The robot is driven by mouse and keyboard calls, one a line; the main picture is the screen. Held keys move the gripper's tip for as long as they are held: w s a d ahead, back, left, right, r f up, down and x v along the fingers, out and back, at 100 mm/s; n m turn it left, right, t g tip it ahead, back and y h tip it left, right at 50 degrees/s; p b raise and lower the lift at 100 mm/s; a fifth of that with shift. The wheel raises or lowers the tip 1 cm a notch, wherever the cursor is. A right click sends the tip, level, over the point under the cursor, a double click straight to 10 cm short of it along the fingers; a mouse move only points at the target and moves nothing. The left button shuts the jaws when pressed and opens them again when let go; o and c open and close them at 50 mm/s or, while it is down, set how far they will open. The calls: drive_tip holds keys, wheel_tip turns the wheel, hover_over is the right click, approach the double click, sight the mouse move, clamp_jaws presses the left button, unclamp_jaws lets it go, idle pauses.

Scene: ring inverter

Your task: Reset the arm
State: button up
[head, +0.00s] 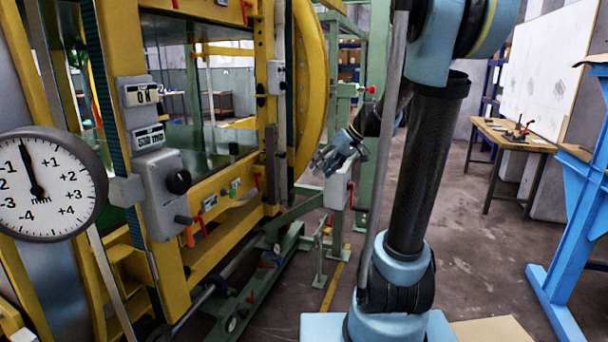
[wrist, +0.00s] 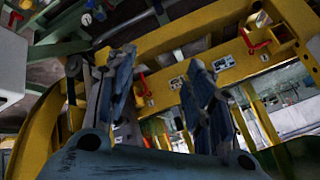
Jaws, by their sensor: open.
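My arm rises from its light blue base at the lower middle right of the head view, with a dark upright link. My gripper (head: 336,158) is beyond that link, in front of the yellow machine frame (head: 264,110) and near a light grey box on a green post. In the wrist view my gripper (wrist: 160,95) shows two blue-grey fingers standing apart. The space between the fingers is empty, with yellow beams and small panels behind. Part of my forearm is hidden behind the dark link.
A round dial gauge (head: 48,184) and a grey control box (head: 163,190) are at the left. A green floor frame (head: 240,290) runs along the machine. A wooden table (head: 508,136) and a blue steel stand (head: 575,240) are at the right. Open floor lies between.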

drive_tip(key=s+d+f+m+h, duration=0.2)
drive_tip(key=s+d+f, duration=0.2)
drive_tip(key=s, duration=0.5)
drive_tip(key=s+d+f+m+h, duration=0.2)
drive_tip(key=s+d+f+h, duration=0.1)
drive_tip(key=s, duration=0.6)
drive_tip(key=s+d+f+m+h, duration=0.2)
drive_tip(key=s+d+f, duration=0.3)
drive_tip(key=s+f, duration=0.2)
drive_tip(key=shift+s+d+f, duration=0.15)
drive_tip(key=shift+s+f, duration=0.15)
drive_tip(key=shift+s, duration=0.6)
drive_tip(key=shift+w, duration=0.1)
drive_tip(key=shift+w+f, duration=0.2)
drive_tip(key=shift+w, duration=0.15)
